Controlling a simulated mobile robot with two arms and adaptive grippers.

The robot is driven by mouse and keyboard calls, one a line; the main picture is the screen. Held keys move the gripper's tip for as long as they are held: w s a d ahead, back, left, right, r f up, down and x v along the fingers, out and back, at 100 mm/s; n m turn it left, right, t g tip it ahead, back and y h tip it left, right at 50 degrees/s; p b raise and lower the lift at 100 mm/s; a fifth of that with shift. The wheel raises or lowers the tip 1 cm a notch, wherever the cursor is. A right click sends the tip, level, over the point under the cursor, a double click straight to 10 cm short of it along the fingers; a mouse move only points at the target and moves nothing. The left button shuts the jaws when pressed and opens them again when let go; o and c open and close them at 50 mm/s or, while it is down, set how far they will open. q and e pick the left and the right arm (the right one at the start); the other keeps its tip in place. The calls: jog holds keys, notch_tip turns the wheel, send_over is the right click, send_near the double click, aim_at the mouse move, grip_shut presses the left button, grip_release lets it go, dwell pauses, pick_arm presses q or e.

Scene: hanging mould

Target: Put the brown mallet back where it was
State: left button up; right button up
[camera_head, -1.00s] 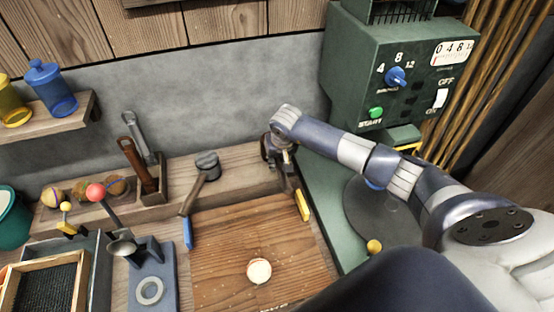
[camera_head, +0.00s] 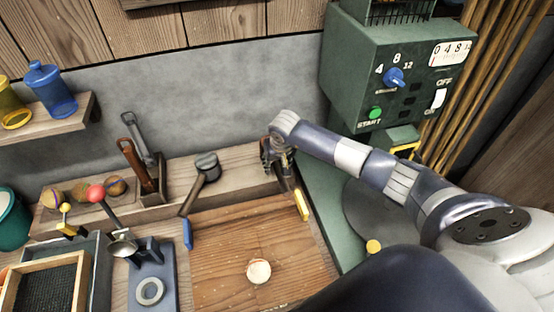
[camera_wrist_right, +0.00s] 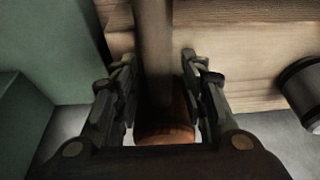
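The brown mallet lies on the wooden ledge (camera_head: 235,165) at the back of the bench. Its yellow handle end (camera_head: 302,206) hangs over the ledge's front, and its head is mostly hidden by my right gripper (camera_head: 278,163). In the right wrist view the mallet's handle (camera_wrist_right: 154,45) and brown head (camera_wrist_right: 165,133) show between the fingers of my right gripper (camera_wrist_right: 160,68). The fingers are spread, with narrow gaps on both sides of the mallet. My left gripper is not in view.
A grey-headed mallet with a blue handle end (camera_head: 187,234) rests on the ledge to the left. A green machine (camera_head: 400,70) stands at the right. A wooden board (camera_head: 225,270) with a pale round piece (camera_head: 258,271) is in front. Handled tools stand in a holder (camera_head: 152,192).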

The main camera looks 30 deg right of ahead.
aim_at(280, 171)
jog(key=b+v, duration=0.1)
jog(key=v, duration=1.1)
jog(key=shift+b, duration=0.4)
jog(key=shift+s, duration=0.1)
